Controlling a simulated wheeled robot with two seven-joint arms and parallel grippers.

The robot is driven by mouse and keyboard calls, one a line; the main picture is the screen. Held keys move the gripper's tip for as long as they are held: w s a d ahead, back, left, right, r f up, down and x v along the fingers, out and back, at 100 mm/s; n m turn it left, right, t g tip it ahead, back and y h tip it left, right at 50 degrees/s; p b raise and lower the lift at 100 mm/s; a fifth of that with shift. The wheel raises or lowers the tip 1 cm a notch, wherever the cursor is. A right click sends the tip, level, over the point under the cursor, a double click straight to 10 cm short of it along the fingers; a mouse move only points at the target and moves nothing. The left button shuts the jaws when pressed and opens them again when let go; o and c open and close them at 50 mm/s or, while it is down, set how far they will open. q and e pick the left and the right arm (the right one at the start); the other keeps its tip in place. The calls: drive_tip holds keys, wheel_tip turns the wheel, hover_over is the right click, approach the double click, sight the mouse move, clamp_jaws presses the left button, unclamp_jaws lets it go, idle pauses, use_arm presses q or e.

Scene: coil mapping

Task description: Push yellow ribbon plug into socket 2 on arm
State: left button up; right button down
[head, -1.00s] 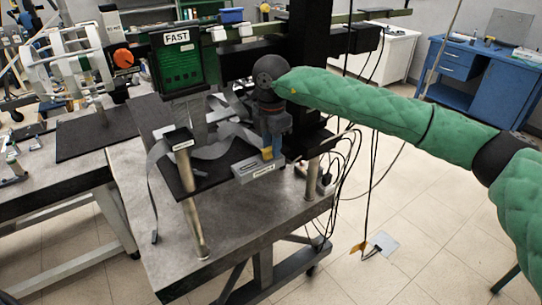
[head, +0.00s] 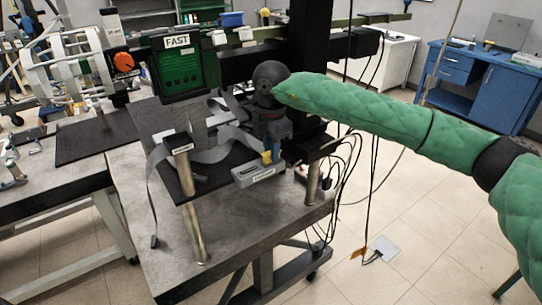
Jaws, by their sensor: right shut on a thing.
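The yellow ribbon plug (head: 267,157) is a small yellow piece just above a grey labelled block (head: 258,174) at the front edge of the black platform. My right gripper (head: 271,148) points down from the green-sleeved arm and is shut on the yellow plug. I cannot tell whether the plug touches the block or sits in it. The block's label is too small to read, so I cannot tell which socket it is. Grey ribbon (head: 210,152) lies in loops on the platform left of the gripper. My left gripper is not in view.
A green box labelled FAST (head: 181,70) hangs above the platform. A second small labelled block (head: 179,143) stands on the platform's left side. Black cables (head: 345,165) hang at the right.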

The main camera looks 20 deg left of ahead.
drive_tip(key=shift+r, duration=1.15)
drive_tip(key=shift+r+b, duration=0.3)
drive_tip(key=shift+r, duration=1.9)
drive_tip(key=shift+r, duration=0.1)
